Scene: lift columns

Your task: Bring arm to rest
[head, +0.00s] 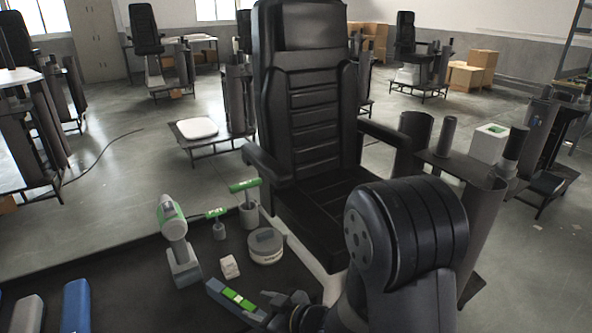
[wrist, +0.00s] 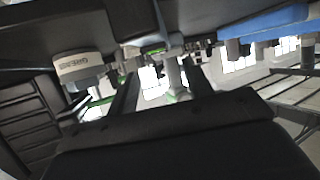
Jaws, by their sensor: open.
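My arm's black links (head: 410,245) rise at the lower right of the head view, in front of the black chair. My gripper (wrist: 160,78) is open in the wrist view, its two dark fingers apart with nothing held between them. In the head view its end is low and partly hidden by my arm, over the dark work surface (head: 130,265). The wrist picture looks inverted, with the dark surface along its top.
A green-and-white tool (head: 172,225), a round white case (head: 265,245), a small white block (head: 230,267) and a green-labelled bar (head: 237,299) stand near my gripper. The black chair (head: 310,130) is close behind. Blue and grey pieces (head: 76,305) lie at lower left.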

